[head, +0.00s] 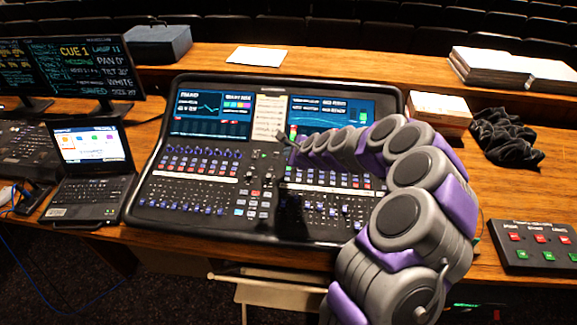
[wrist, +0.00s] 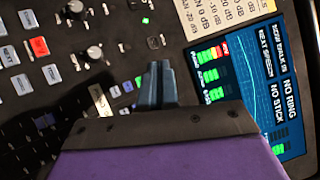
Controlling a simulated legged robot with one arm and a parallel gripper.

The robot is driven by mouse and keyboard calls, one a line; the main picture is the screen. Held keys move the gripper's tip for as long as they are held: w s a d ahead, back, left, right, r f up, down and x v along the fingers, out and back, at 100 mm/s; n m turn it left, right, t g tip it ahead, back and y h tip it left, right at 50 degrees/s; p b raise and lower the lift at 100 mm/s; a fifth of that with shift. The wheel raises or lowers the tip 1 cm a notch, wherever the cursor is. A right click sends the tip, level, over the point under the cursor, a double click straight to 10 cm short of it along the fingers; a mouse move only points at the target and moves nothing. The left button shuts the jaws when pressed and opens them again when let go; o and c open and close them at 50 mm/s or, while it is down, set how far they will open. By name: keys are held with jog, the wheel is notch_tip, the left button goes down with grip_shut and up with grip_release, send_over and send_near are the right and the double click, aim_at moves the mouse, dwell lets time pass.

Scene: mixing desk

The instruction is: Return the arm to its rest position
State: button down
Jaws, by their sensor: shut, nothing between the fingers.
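My arm, grey and purple, rises from the lower right in the head view and reaches left over the mixing desk (head: 145,205). My gripper (head: 287,140) is at its far end, above the middle of the desk. In the wrist view my gripper (wrist: 158,80) shows as two blue-grey fingers pressed together, with nothing between them. The fingertips point at the desk's control panel (wrist: 115,30), beside its right-hand screen (wrist: 250,75). I cannot tell whether they touch the panel. My arm hides part of the desk's right side.
A laptop (head: 88,160) and monitors (head: 90,70) stand at left. A blue-grey case (head: 150,45), white paper (head: 255,57) and a stack of papers (head: 515,70) lie behind. A box (head: 440,110), black cloth (head: 505,135) and button panel (head: 540,247) are at right.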

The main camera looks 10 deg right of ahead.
dwell(0.6)
jog(key=s+a+r+n+g+y, duration=0.1)
jog(key=s+a+r+n+g, duration=0.1)
jog(key=s+a+r+n, duration=0.35)
jog(key=s+a+r+n+g, duration=0.1)
jog(key=s+a+r+n, duration=0.15)
jog(key=s, duration=0.55)
jog(key=s+a+r+n+g+y, duration=0.1)
jog(key=s+a+r+n+g, duration=0.15)
jog(key=s+r+n, duration=0.35)
jog(key=s+d+n+g+h, duration=0.2)
jog(key=s+d+n, duration=0.2)
jog(key=s, duration=1.2)
jog(key=s+d+f+n+g+h, duration=0.1)
jog(key=s+d+n+g+h, duration=0.2)
jog(key=s, duration=1.3)
jog(key=d+n, duration=0.1)
jog(key=d, duration=0.2)
jog(key=shift+d+f+g, duration=0.15)
jog(key=shift+f+g, duration=0.05)
jog(key=shift+g, duration=0.15)
